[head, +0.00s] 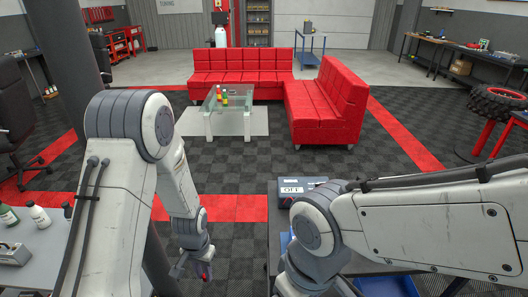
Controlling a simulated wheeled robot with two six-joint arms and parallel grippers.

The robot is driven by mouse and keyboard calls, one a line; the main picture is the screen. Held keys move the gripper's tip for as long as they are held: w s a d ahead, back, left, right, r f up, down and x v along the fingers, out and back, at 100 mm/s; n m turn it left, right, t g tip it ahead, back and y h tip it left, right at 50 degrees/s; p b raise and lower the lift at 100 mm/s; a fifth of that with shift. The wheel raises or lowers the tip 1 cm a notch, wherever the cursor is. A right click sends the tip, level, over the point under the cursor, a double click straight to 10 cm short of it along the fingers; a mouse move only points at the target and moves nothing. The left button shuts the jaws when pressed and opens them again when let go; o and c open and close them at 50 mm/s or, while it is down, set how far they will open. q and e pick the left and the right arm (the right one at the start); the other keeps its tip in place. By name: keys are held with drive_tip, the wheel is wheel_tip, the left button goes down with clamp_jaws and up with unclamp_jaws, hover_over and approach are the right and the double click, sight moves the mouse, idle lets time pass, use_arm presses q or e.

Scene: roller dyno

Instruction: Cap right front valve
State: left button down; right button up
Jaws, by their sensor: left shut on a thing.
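My left gripper (192,268) hangs low over the dark tiled floor, left of the picture's middle, pointing down. It is small in view. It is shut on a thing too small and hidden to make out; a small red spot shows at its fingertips. My right arm comes in from the right and bends down at the bottom middle; its gripper is out of the picture. I see no car, front wheel, valve or clearly recognisable valve cap.
A workbench with bottles (38,214) is at the left. A dark case (296,190) lies on a surface behind my right arm. Red sofas (322,105) and a glass table (228,105) stand farther back. A tyre (497,103) is at the right. Open floor lies between.

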use_arm(q)
drive_tip(key=n, duration=0.1)
drive_tip(key=a+n, duration=0.1)
drive_tip(key=n, duration=0.1)
drive_tip(key=shift+s+a, duration=0.15)
drive_tip(key=shift+a, duration=0.1)
